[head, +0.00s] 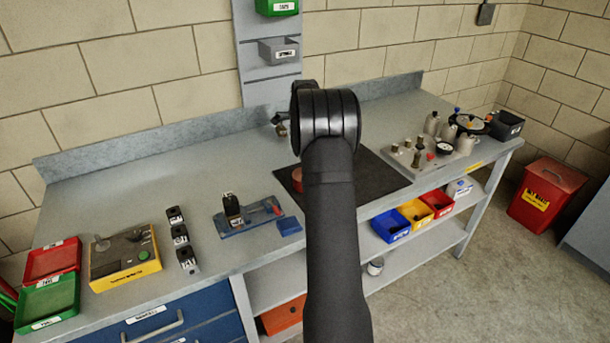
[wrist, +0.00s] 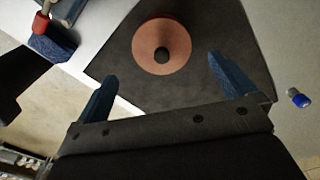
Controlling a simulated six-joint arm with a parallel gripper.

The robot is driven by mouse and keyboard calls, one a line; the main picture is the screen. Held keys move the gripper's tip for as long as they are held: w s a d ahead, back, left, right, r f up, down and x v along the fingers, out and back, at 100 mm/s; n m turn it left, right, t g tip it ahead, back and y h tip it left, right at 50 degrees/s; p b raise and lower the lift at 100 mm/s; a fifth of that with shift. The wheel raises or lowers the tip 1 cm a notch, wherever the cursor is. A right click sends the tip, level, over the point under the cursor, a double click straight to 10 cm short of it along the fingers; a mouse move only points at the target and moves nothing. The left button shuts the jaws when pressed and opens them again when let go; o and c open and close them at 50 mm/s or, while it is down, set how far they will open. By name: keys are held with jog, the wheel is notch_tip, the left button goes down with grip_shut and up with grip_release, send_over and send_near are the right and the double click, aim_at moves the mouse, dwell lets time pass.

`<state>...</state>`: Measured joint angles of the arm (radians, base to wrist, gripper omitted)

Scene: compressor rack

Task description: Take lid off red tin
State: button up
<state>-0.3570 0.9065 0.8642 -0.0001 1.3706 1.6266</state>
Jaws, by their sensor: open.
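The red tin (head: 297,180) stands on a dark mat, mostly hidden behind my arm in the head view. In the wrist view I look down on its round reddish lid (wrist: 146,50) with a dark knob (wrist: 162,55) at its centre; the lid appears to be on the tin. My gripper (wrist: 155,85) is open and empty, with one blue finger to the lower left of the lid and the other to its right. Neither finger touches the lid. The gripper's fingers are hidden in the head view.
The dark mat (head: 378,178) lies on the grey bench. A grey plate with several fittings (head: 428,160) stands to the right. A blue-and-white small item (wrist: 298,97) lies off the mat.

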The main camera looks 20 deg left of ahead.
notch_tip(320, 180, down, 5)
jog(key=shift+w+f, duration=0.1)
jog(key=shift+w, duration=0.05)
jog(key=c, duration=1)
jog(key=shift+r, duration=0.25)
